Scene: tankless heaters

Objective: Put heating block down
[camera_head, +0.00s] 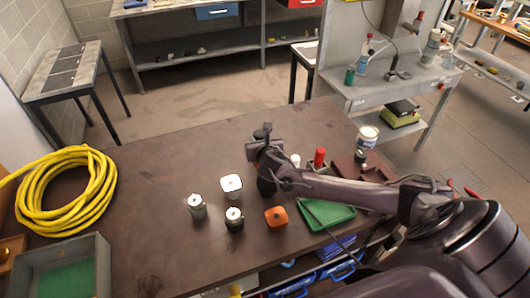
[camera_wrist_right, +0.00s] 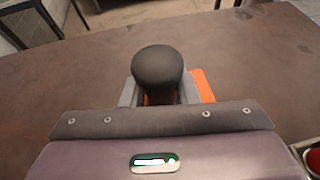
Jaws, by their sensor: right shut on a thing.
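My right gripper (camera_head: 264,168) hangs over the middle of the brown table (camera_head: 150,215). In the right wrist view, a dark round-topped piece (camera_wrist_right: 160,68) sits between its grey fingers (camera_wrist_right: 159,94). I take this piece to be the heating block, but the views do not make it certain. In the head view it shows as a dark shape (camera_head: 266,187) under the gripper, close to the tabletop; contact cannot be told. An orange patch (camera_wrist_right: 205,86) shows beside the right finger in the wrist view. My left gripper is not in view.
A red cylinder (camera_head: 319,156) and a green tray (camera_head: 328,215) are to the right. Yellow hose (camera_head: 65,190) lies left. The table's far middle is clear.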

